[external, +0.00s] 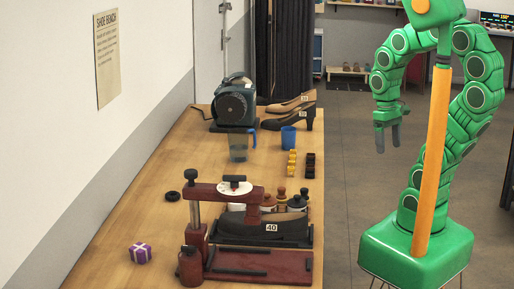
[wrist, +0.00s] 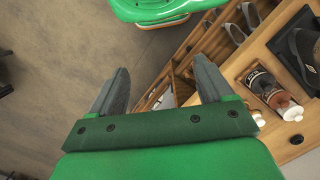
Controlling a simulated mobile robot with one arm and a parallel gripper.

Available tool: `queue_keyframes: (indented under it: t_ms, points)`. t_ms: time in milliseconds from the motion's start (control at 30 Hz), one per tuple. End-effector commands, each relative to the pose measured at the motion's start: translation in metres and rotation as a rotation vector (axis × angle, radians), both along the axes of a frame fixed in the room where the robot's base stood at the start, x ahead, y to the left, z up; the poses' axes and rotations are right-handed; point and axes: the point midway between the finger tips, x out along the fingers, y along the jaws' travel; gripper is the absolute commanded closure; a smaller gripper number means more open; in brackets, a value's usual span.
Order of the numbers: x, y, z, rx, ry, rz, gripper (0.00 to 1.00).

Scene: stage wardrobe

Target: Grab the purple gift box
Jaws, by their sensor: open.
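The purple gift box (external: 140,252) with white ribbon sits on the wooden bench at the lower left of the external view, near the wall. It is left of the red shoe stretcher's dark red base. It does not show in the wrist view. My gripper (external: 388,142) hangs in the air right of the bench, far from the box. In the wrist view my gripper (wrist: 160,90) has its two grey fingers spread apart with nothing between them.
On the wooden bench (external: 160,205) stand a red shoe stretcher (external: 225,192) with a dark shoe numbered 40, a clear jug (external: 239,146), a blue cup (external: 288,137), a dark green machine (external: 233,102) and numbered shoes (external: 292,116). A black ring (external: 172,196) lies left of the stretcher.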

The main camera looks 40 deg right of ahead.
Motion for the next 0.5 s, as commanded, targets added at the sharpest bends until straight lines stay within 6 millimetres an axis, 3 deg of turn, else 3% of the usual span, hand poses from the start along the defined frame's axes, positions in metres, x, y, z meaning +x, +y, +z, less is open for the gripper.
queue_keyframes:
  t_ms: [167,500]
  points:
    - [0.012,0.013,0.0,0.027,0.005,-0.005,0.2]
    - [0.071,0.091,0.003,0.18,0.038,-0.067,0.2]
